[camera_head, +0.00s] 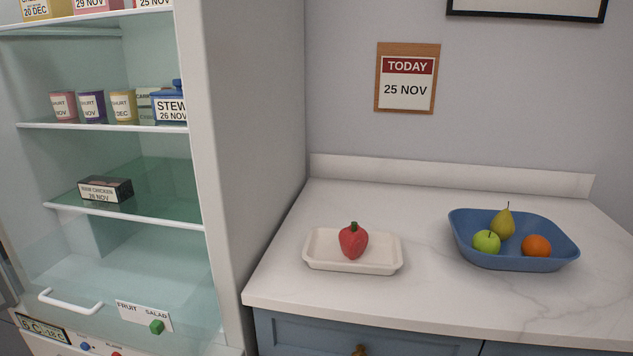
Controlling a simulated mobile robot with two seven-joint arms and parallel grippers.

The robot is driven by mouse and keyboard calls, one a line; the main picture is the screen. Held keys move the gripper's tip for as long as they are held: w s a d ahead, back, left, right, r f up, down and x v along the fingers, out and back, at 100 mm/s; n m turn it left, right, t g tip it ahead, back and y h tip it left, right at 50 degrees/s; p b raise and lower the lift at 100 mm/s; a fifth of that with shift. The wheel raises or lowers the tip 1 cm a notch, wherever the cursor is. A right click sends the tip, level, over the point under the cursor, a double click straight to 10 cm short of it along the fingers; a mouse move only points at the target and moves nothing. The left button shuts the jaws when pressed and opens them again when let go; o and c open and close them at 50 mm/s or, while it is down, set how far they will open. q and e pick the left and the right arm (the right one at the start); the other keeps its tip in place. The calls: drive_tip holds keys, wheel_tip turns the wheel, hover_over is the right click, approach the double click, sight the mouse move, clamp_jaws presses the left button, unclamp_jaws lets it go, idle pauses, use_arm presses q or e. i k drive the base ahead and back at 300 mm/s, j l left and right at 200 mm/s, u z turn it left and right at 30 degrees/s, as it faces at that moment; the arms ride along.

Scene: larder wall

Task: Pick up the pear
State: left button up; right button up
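The pear (503,224) is yellow-green with a dark stem. It sits upright in a blue tray (460,232) on the right part of the counter. A green apple (486,242) is in front of it to the left and an orange (536,246) in front of it to the right, both in the same tray. The apple hides part of the pear's lower side. Neither of my grippers shows in the head view.
An open-looking fridge (200,130) with stocked shelves fills the left. A calendar (407,78) hangs on the wall. Bare counter lies between dish and tray.

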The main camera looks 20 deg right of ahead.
sight(502, 224)
drive_tip(key=z, duration=1.65)
drive_tip(key=u, duration=2.35)
drive_tip(key=z, duration=2.35)
